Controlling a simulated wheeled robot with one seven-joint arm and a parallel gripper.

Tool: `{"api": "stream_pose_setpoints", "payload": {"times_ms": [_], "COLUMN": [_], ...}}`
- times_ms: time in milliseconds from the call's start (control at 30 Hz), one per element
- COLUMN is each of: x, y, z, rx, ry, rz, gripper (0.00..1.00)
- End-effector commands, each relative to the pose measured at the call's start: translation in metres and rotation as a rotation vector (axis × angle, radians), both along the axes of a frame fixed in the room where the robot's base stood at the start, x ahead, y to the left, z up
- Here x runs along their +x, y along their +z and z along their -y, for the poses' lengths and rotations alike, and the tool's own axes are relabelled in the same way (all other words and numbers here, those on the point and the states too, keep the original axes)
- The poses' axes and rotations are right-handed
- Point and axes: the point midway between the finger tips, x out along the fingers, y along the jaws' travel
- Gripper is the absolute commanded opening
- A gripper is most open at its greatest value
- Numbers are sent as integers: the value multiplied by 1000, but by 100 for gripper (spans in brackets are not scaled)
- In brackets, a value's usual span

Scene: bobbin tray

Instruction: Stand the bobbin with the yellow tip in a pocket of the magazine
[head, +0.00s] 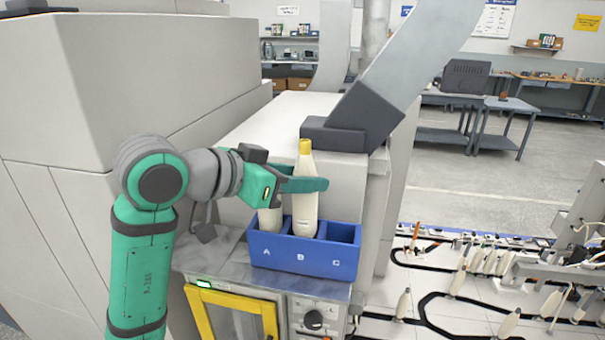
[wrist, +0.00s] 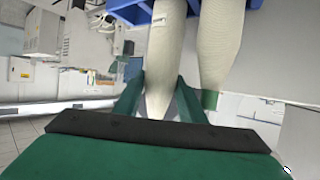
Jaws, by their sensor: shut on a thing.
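The bobbin with the yellow tip (head: 304,212) is cream-coloured and roughly upright, its lower end behind the front wall of the blue magazine (head: 303,262) at pocket B. I cannot tell whether it rests on the pocket floor. My gripper (head: 306,185) reaches in from the left and is shut on its upper part. In the wrist view the held bobbin (wrist: 166,58) lies between my fingers, its yellow tip out of sight. A second bobbin (head: 269,219) stands in pocket A, its top hidden by my gripper in the head view; the wrist view shows its green tip (wrist: 210,100).
Pocket C (head: 341,233) looks empty. The magazine stands on a metal ledge (head: 222,258) above a yellow-framed door (head: 230,309). A grey duct with a dark foot (head: 345,135) rises behind it. To the right, several bobbins (head: 490,262) stand along black tracks.

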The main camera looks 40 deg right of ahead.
Motion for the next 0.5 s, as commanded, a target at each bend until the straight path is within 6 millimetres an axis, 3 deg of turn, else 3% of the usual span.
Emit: {"api": "stream_pose_setpoints", "payload": {"times_ms": [500], "x": [1], "y": [-13], "z": [-1], "rx": [0], "ry": [4], "rz": [-1], "gripper": [12]}}
